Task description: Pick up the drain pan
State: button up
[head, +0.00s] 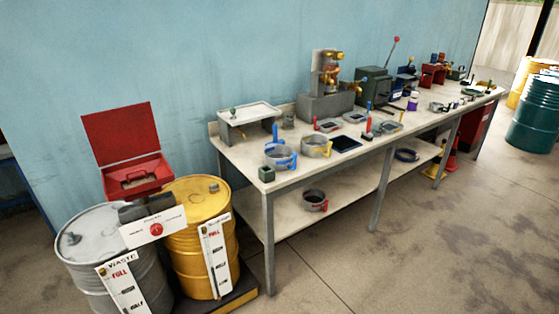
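Several round grey pans with coloured handles could be the drain pan; I cannot tell which one it is. A pan with a blue handle (280,157) stands on the near left part of the long workbench (245,160). A pan with a yellow handle (316,147) stands just right of it and a little farther back. A pan with a red handle (315,200) sits on the bench's lower shelf (283,222). My gripper is not in the head view.
A grey drum (92,235) and a yellow drum (203,255) with level signs stand left of the bench, by an open red box (137,172). Machines line the bench's back. Green and yellow drums (535,118) stand far right. The floor in front is clear.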

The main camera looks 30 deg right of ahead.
aim_at(282, 156)
jog(key=u, duration=0.1)
jog(key=i, duration=1)
jog(key=u, duration=0.45)
